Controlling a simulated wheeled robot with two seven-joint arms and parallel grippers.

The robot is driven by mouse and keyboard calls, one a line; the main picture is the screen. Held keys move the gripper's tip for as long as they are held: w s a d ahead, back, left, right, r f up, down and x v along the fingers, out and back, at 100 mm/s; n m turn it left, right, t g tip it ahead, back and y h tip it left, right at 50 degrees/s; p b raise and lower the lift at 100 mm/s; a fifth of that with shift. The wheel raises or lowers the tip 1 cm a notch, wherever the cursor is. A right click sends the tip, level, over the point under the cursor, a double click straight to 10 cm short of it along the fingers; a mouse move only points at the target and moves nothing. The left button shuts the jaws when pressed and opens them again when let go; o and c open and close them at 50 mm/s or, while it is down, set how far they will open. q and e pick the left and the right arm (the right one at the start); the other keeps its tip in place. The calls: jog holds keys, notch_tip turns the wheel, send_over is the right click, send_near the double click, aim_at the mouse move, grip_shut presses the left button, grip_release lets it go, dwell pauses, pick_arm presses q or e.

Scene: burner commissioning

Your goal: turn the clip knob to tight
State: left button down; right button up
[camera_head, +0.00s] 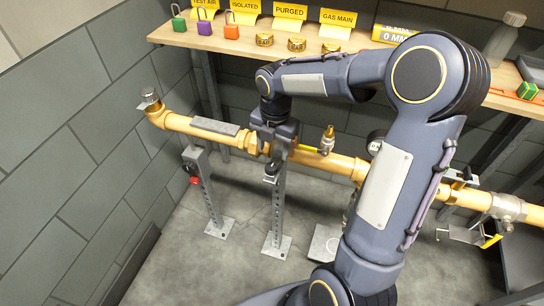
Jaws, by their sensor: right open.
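My right arm reaches over the yellow pipe (205,125), and its gripper (271,172) points down at the pipe, in front of the middle support post (278,215). The fingers are small and dark here, but they look apart, with nothing clearly held between them. The gripper and wrist cover the top of this post, so I cannot make out a clip knob there. My left gripper is not in view.
A brass fitting (327,138) stands on the pipe right of my wrist. A yellow-handled valve (490,240) hangs at right. Floor at lower left is clear.

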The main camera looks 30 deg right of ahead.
aim_at(271, 167)
jog(key=shift+w+d+f+n, duration=0.25)
jog(key=shift+w+f+n, duration=0.75)
jog(key=shift+n, duration=0.1)
notch_tip(271, 167, down, 8)
jog(key=shift+r, duration=0.15)
jog(key=shift+c, duration=0.3)
jog(key=c, duration=0.9)
